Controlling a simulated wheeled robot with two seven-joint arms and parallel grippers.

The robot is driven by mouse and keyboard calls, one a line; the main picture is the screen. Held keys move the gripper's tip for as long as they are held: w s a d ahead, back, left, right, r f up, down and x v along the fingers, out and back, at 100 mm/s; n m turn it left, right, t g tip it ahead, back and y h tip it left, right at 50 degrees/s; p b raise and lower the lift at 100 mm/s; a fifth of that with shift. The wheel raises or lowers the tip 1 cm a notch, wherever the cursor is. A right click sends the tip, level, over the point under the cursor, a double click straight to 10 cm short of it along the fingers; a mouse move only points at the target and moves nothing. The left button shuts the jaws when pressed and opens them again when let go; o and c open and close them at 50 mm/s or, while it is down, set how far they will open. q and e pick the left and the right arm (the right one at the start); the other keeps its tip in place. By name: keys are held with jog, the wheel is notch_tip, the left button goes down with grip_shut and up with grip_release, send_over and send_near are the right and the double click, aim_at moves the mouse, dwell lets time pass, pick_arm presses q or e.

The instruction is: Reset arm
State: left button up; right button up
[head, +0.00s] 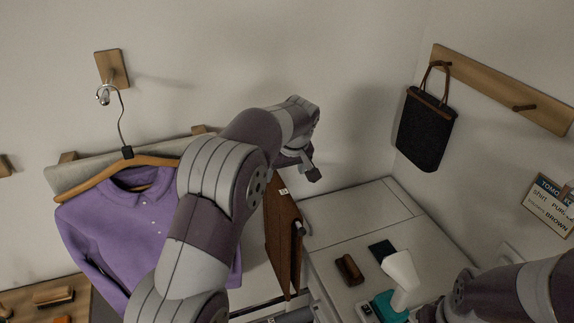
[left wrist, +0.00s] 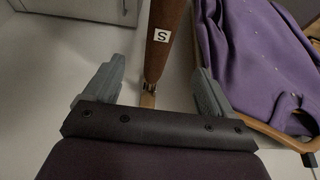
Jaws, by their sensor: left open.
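My left arm reaches up through the middle of the head view. Its gripper (head: 310,174) is in the air in front of the wall, above a brown panel (head: 283,240). In the left wrist view my left gripper (left wrist: 158,85) is open, with its two grey fingers spread. The brown panel (left wrist: 166,30), with a white "S" tag, shows between and beyond the fingers; I cannot tell how far off it is. Nothing is held. Part of my right arm shows at the lower right of the head view; its gripper is out of view.
A purple shirt (head: 125,225) on a wooden hanger (head: 75,188) hangs at left, partly behind my arm. A dark bag (head: 426,130) hangs from a peg rail (head: 490,85). A white cabinet top (head: 345,225) holds a brown brush-like item (head: 350,269) and a white-and-teal device (head: 400,275).

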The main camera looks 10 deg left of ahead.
pick_arm(q)
jog(key=shift+s+a, duration=0.1)
jog(key=shift+s, duration=0.25)
jog(key=s+a+f+m+g+h, duration=0.1)
jog(key=s+f+m, duration=0.2)
jog(key=s, duration=1)
jog(key=s+a+f+m+h, duration=0.2)
jog(key=s+f+m, duration=0.1)
jog(key=s, duration=1)
jog(key=s+d+f+m+g+b, duration=0.1)
jog(key=s+f+b, duration=0.4)
jog(key=f+b, duration=0.6)
jog(key=shift+f, duration=1.05)
jog(key=shift+w, duration=0.2)
jog(key=shift+s, duration=0.1)
